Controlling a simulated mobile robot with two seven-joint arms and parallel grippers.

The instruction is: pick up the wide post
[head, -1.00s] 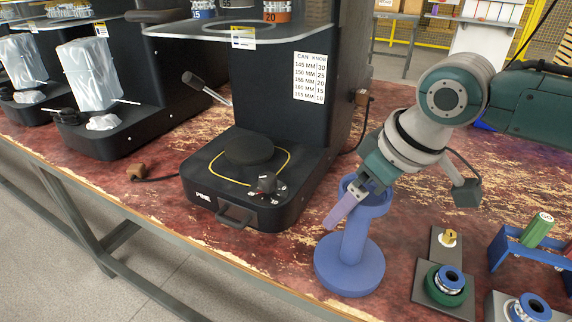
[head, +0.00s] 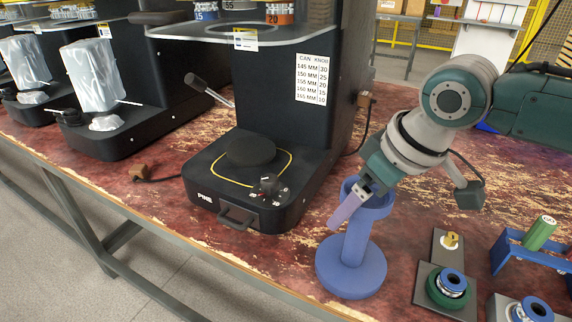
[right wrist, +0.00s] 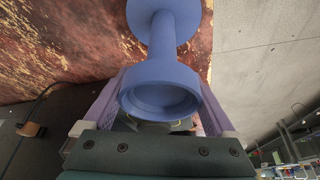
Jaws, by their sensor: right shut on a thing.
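The wide post (head: 352,262) is blue, with a broad round base and a cup-like top, and stands upright near the table's front edge. One purple finger shows across the near side; the other is hidden behind the post. In the right wrist view the post (right wrist: 160,72) lies between the two purple fingers, cup end toward the camera. The base appears to be on or very close to the table; I cannot tell which. My left gripper is not in view.
A black seamer machine (head: 250,185) stands left of the post. Right of it are a grey plate (head: 425,285) with a green ring and brass knob, and a blue rack (head: 525,258) holding a green cylinder. The worn red table (head: 420,215) has bare room around the post.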

